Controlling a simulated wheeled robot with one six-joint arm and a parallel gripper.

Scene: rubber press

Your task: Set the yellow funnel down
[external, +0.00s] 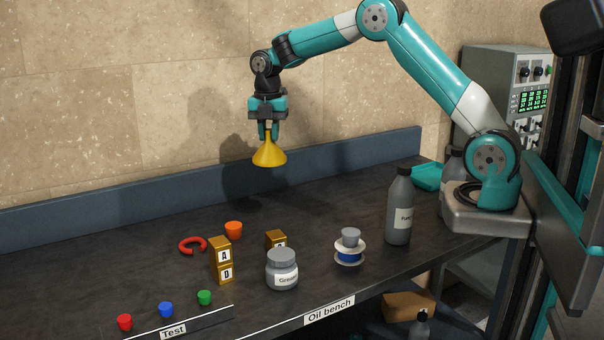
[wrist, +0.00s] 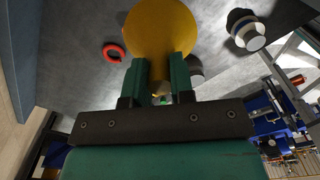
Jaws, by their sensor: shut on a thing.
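The yellow funnel (external: 269,153) hangs from my gripper (external: 269,132), wide mouth down, in the external view. My gripper is shut on the funnel's narrow stem and holds it upside down above the back part of the dark bench (external: 330,195), clear of its surface. In the wrist view the funnel (wrist: 160,40) fills the top middle, between and beyond the two green fingers of my gripper (wrist: 160,70).
An orange cup (external: 234,230), a red open ring (external: 192,245), stacked letter blocks (external: 221,262), a grease jar (external: 282,270), a spool with a grey cup (external: 350,248) and a grey bottle (external: 400,208) stand toward the front and right. The bench behind them is clear, up to the blue back ledge (external: 130,208).

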